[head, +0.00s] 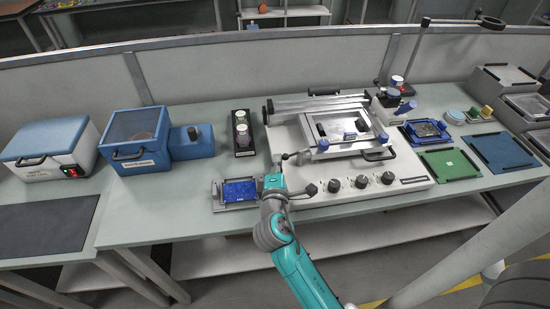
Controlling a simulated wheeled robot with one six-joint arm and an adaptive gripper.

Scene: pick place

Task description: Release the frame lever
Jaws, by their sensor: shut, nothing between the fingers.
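The printer-like machine (414,170) has a pale body with dark knobs along its front. A light grey frame (372,119) with blue clamps sits on top, lying about flat, with a black handle (378,155) at its right front. A short rod with a dark ball end (310,190) shows at the machine's front left; I cannot tell if it is the frame lever. My gripper (281,159) is at the machine's left front edge. It looks shut and empty, small and partly hidden by my wrist. I cannot tell whether it touches anything.
A blue board in a grey holder (217,196) lies just left of my wrist. A black tray with two round containers (243,146) stands behind it. Blue boxes (190,143) stand left. A green board (450,164) and a blue mat (503,151) lie right. The front left table strip is clear.

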